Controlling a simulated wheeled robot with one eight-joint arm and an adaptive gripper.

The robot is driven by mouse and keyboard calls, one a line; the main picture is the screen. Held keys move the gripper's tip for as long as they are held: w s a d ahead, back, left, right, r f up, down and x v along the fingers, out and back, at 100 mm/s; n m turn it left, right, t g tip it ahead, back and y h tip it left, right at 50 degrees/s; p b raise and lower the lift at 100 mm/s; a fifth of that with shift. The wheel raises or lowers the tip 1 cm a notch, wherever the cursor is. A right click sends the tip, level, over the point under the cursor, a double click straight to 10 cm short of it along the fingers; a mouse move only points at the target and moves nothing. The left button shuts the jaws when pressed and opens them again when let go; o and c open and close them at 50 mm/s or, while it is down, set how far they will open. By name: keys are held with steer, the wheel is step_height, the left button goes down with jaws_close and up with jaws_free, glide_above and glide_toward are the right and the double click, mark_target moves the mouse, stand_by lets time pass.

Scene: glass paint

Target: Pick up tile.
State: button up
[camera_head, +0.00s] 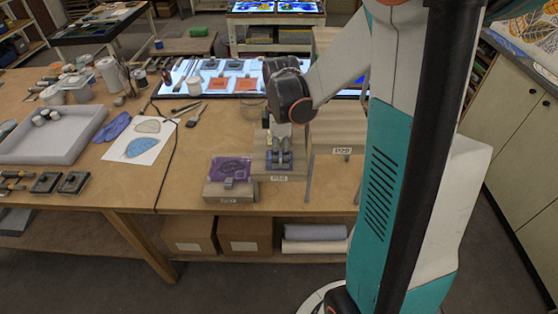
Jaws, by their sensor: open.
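Several flat tiles are in view, and I cannot tell which one is meant. A purple tile (231,169) with a dark pattern lies on a low wooden stand (229,192) near the table's front edge. Orange and grey tiles (225,83) lie on the lit panel behind. My gripper (280,162) points down over the labelled wooden stand (268,174) just right of the purple tile. It is open. Something dark bluish shows at its fingertips, but the fingers hide most of it, and I cannot tell if they touch it.
A taller wooden stand (328,140) is close on the right. A glass bowl (254,108) is behind my gripper. Left are a grey tray (60,140), a white sheet with blue and beige shapes (141,140), a purple glove and brushes. Bare tabletop lies left of the purple tile.

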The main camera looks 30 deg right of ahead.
mark_target(281, 160)
step_height(281, 160, down, 2)
steer(key=shift+f, duration=0.1)
jaws_close()
stand_by(0.4)
step_height(281, 160, up, 13)
steer(key=p, duration=0.3)
stand_by(0.5)
